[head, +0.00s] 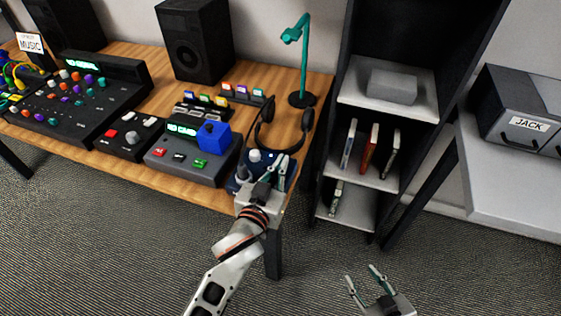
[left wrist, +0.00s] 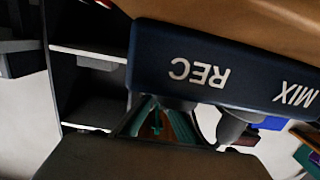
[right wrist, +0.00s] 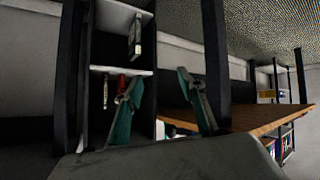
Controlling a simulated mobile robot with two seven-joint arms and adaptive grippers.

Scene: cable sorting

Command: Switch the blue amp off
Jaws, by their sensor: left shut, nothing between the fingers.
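The blue amp (head: 241,175) is a dark blue box at the right front end of the wooden desk, with a pale knob on top. In the left wrist view, its dark blue face (left wrist: 225,50) fills the upper right, with REC and MIX lettering upside down. My left gripper (head: 275,168) is shut and empty at the amp's right side, hiding part of it. Its fingertips (left wrist: 163,112) show just below the amp in the left wrist view; I cannot tell whether they touch. My right gripper (head: 364,277) is open and empty, low over the floor. I cannot make out the amp's switch state.
A grey device (head: 185,162) with a blue block (head: 214,136) on it stands left of the amp. Headphones (head: 284,140) and a teal lamp (head: 304,60) are behind it. A shelf unit (head: 362,179) stands to the right. The floor around my right gripper is clear.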

